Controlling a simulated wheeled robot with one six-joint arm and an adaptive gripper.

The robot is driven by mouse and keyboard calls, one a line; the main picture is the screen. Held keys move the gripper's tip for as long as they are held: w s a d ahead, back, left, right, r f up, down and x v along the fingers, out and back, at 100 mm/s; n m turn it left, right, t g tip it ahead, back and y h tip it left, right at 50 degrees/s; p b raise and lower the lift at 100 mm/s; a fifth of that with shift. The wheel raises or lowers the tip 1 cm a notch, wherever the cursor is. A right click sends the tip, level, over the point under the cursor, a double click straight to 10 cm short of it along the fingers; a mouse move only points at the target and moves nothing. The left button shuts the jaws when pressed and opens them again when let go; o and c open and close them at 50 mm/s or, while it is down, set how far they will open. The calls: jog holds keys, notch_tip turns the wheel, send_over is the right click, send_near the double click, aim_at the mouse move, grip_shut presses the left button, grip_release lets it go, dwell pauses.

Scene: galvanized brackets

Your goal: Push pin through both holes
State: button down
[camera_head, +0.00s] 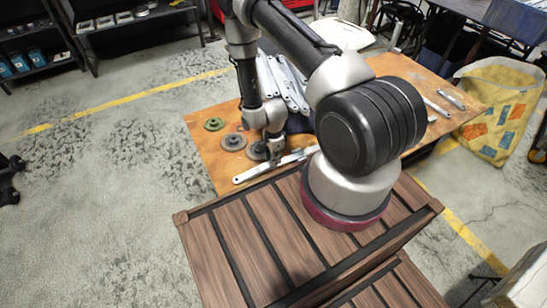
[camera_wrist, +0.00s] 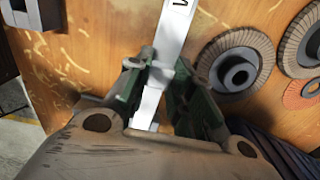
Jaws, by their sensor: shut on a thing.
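A long, pale metal bracket (camera_head: 246,176) lies near the front edge of the orange-brown table. In the wrist view the bracket (camera_wrist: 177,28) runs from the top edge down between my fingers, with a dark marking near its top. My gripper (camera_head: 275,153) points down at the bracket's middle in the head view. In the wrist view my gripper (camera_wrist: 158,76) has its green-padded fingers on either side of the bracket, shut on it. I cannot make out a separate pin or the holes; the fingers cover part of the bracket.
Abrasive discs (camera_wrist: 238,70) lie right of the bracket in the wrist view. A green disc (camera_head: 214,124) and a grey disc (camera_head: 234,142) lie on the table (camera_head: 205,160). More brackets (camera_head: 285,85) are piled behind my gripper. A slatted wooden crate (camera_head: 222,238) stands in front.

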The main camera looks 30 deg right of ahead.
jog(key=c, duration=1.2)
grip_release()
jog(key=shift+o, duration=0.2)
notch_tip(320, 180, up, 12)
